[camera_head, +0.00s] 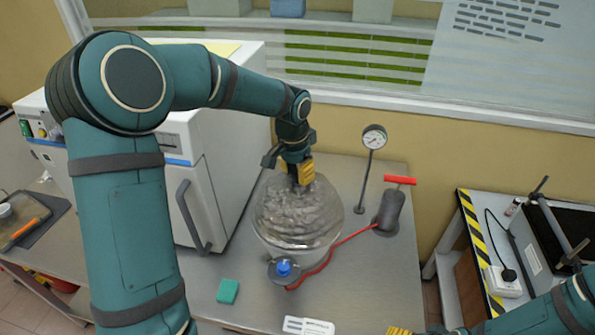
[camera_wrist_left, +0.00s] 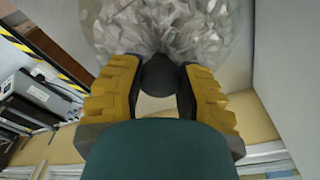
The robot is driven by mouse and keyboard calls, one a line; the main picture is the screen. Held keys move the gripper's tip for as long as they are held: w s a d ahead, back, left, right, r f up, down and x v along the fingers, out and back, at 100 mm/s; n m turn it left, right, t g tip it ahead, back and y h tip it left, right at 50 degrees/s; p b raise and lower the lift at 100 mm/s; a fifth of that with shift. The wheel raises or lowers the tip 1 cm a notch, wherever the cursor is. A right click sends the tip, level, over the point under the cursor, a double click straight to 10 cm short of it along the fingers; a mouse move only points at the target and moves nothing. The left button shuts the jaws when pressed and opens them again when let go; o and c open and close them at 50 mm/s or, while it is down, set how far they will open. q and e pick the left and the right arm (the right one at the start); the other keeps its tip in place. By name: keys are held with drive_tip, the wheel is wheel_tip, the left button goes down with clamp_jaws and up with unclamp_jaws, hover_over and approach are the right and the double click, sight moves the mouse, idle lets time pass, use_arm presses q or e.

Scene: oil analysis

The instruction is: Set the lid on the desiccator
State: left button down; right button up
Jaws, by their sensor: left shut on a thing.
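The clear glass desiccator lid (camera_head: 298,212) is a rippled dome over the desiccator base (camera_head: 290,256) on the bench. Only a lower strip of the base shows, and I cannot tell whether the lid rim touches it. My left gripper (camera_head: 302,172) is above the dome with its yellow fingers shut on the lid's knob. In the left wrist view, the dark round knob (camera_wrist_left: 160,75) sits between the fingertips, with the glass lid (camera_wrist_left: 165,28) beyond it. My right gripper (camera_head: 400,331) shows only as a yellow edge at the bottom; its opening is hidden.
A pressure gauge (camera_head: 374,138) on a stand and a grey pump (camera_head: 389,212) with a red handle stand to the right. A red hose (camera_head: 335,247) runs to a blue-topped fitting (camera_head: 284,268). A green block (camera_head: 228,291) lies in front. A white oven (camera_head: 215,150) stands left.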

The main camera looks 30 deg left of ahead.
use_arm(q)
drive_tip(key=shift+f+b, duration=0.4)
drive_tip(key=shift+f, duration=0.15)
use_arm(e)
drive_tip(key=shift+f, duration=0.45)
use_arm(q)
drive_tip(key=c, duration=0.6)
unclamp_jaws()
wheel_tip(320, 180, up, 12)
drive_tip(key=s, duration=0.1)
drive_tip(key=shift+s+a, duration=0.15)
drive_tip(key=shift+a, duration=0.1)
use_arm(e)
drive_tip(key=shift+s, duration=0.1)
